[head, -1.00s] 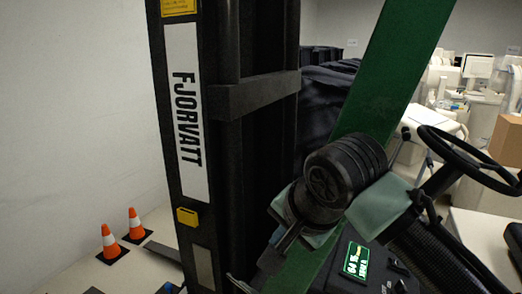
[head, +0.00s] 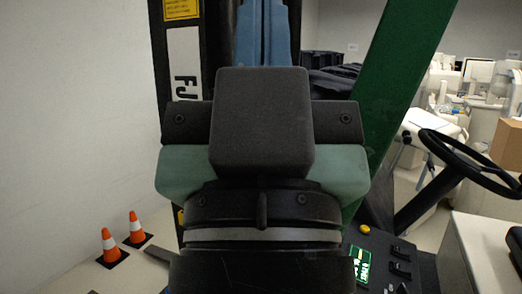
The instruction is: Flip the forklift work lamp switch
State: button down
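The forklift's dark control panel (head: 383,243) is at lower right, partly hidden by my arm. It bears a yellow button (head: 365,229), a lit green display (head: 358,264) and black switches (head: 401,252). I cannot read their labels or tell which is the work lamp switch. My gripper (head: 262,32) points up at the top middle, left of and apart from the panel in the picture. Its blue finger parts lie close together, but their tips are cut off or hidden. My black and teal wrist fills the middle of the view.
The black forklift mast (head: 178,60) stands behind my arm, and a green post (head: 400,85) slants at its right. A black steering wheel (head: 470,160) is right of the panel. Two orange cones (head: 109,245) stand on the floor at left. White equipment fills the back right.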

aim_at(406, 252)
jog(key=l, duration=0.45)
jog(key=i+l, duration=0.1)
jog(key=l, duration=0.4)
jog(key=i+l+z, duration=0.1)
jog(key=i+l, duration=0.6)
jog(key=i, duration=0.05)
